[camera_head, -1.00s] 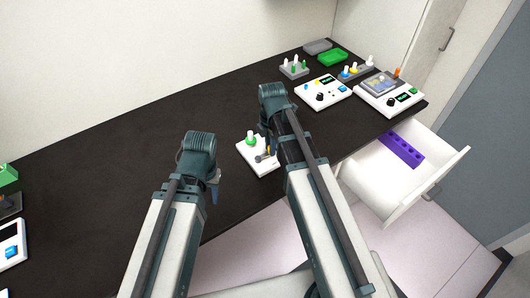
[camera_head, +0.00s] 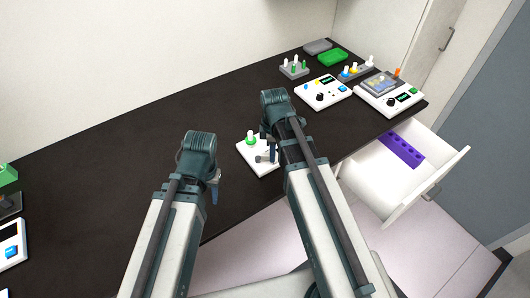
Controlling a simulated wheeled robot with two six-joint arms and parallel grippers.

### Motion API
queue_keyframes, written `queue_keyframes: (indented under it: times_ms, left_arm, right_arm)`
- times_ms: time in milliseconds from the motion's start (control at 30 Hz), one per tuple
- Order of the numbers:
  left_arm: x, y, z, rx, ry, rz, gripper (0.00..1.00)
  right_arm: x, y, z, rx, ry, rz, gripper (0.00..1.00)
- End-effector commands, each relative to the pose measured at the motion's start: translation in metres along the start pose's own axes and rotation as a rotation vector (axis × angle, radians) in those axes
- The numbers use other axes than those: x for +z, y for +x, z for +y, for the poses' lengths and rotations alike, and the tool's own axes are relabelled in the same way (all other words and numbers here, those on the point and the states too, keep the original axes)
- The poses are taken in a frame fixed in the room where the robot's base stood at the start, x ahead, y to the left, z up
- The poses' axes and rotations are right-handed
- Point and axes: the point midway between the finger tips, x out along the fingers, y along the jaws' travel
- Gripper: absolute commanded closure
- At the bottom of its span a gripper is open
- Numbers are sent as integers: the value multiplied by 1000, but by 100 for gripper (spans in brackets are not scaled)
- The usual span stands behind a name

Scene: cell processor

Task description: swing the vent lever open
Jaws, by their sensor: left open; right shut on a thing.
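A small white unit (camera_head: 252,160) with a green-collared white knob (camera_head: 250,139) sits near the front edge of the dark counter. My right gripper (camera_head: 266,157) reaches down over the unit's right part. It is shut on the vent lever, which is mostly hidden behind the fingers and wrist, so its angle cannot be told. My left gripper (camera_head: 214,187) is open and empty, to the left of the unit and apart from it.
Two white control boxes (camera_head: 310,97) (camera_head: 375,101), a rack (camera_head: 293,72) and a green tray (camera_head: 333,58) stand at the back right. An open white drawer (camera_head: 375,195) holding a purple rack (camera_head: 401,150) juts out at right. The counter's left middle is clear.

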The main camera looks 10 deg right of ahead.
Motion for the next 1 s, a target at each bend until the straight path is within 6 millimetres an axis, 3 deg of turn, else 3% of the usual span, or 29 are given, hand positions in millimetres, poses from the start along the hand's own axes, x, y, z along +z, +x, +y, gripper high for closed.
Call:
queue_keyframes:
  times_ms: [200, 500, 867, 1000]
  left_arm:
    - [0, 0, 0, 0, 0, 0, 58]
    - [0, 0, 0, 0, 0, 0, 58]
    - [0, 0, 0, 0, 0, 0, 58]
    - [0, 0, 0, 0, 0, 0, 58]
  right_arm:
    - [0, 0, -2, -1, 15, 1, 100]
    - [-2, 0, -14, -1, 276, 1, 100]
    - [-3, 0, -16, -1, 320, 1, 100]
    - [-6, 0, -22, -1, 458, 1, 100]
